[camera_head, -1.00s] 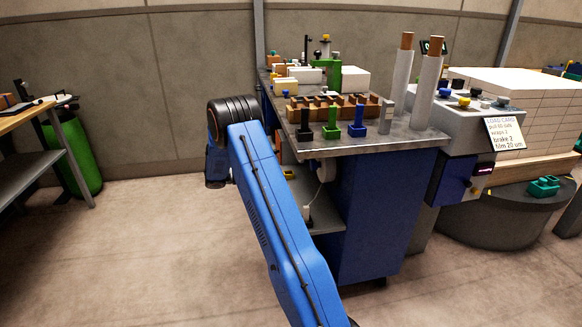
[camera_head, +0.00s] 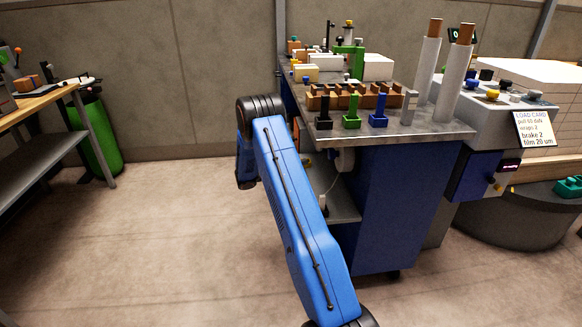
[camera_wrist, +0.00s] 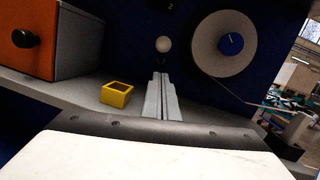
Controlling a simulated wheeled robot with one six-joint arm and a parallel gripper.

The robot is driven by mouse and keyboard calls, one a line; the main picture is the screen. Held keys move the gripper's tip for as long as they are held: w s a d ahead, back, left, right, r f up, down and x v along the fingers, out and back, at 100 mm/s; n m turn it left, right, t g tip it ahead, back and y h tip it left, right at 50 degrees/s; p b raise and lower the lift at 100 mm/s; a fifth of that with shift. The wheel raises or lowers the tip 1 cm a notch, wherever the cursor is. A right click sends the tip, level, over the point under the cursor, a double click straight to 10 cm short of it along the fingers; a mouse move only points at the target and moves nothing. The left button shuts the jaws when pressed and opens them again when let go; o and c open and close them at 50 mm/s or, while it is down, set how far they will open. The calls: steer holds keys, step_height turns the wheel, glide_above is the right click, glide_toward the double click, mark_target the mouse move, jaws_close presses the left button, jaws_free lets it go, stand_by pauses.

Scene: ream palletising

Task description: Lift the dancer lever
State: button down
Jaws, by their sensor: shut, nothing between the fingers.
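My gripper (camera_wrist: 161,80) shows in the wrist view as two grey fingers pressed together, pointing at the dark blue panel of the cart, with nothing between them. A pale round knob (camera_wrist: 163,44) stands just beyond the fingertips, in line with them and slightly above in the picture. It may be the end of the dancer lever; its arm is hidden or too dark to see. Whether the fingers touch it I cannot tell. In the head view my gripper is hidden behind my blue arm, at the cart's open side.
A pale roll with a blue hub (camera_wrist: 231,44) is right of the knob. A yellow open box (camera_wrist: 117,94) and an orange box with a black knob (camera_wrist: 35,45) sit left on a grey shelf (camera_wrist: 78,104). The cart top (camera_head: 420,130) holds several levers and rolls. Floor to the left is clear.

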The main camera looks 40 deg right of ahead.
steer(key=shift+s+d+r, duration=0.2)
steer(key=shift+d+r, duration=0.35)
steer(key=shift+d, duration=0.1)
steer(key=shift+s+d+r, duration=0.25)
steer(key=shift+d+r, duration=0.35)
steer(key=shift+d, duration=0.1)
steer(key=shift+s+d+r, duration=0.2)
steer(key=shift+d+r, duration=0.35)
steer(key=shift+d, duration=0.1)
steer(key=shift+r, duration=0.1)
steer(key=shift+s+d+r+t+y, duration=0.15)
steer(key=shift+r+t+y, duration=0.15)
steer(key=shift+r+y, duration=0.55)
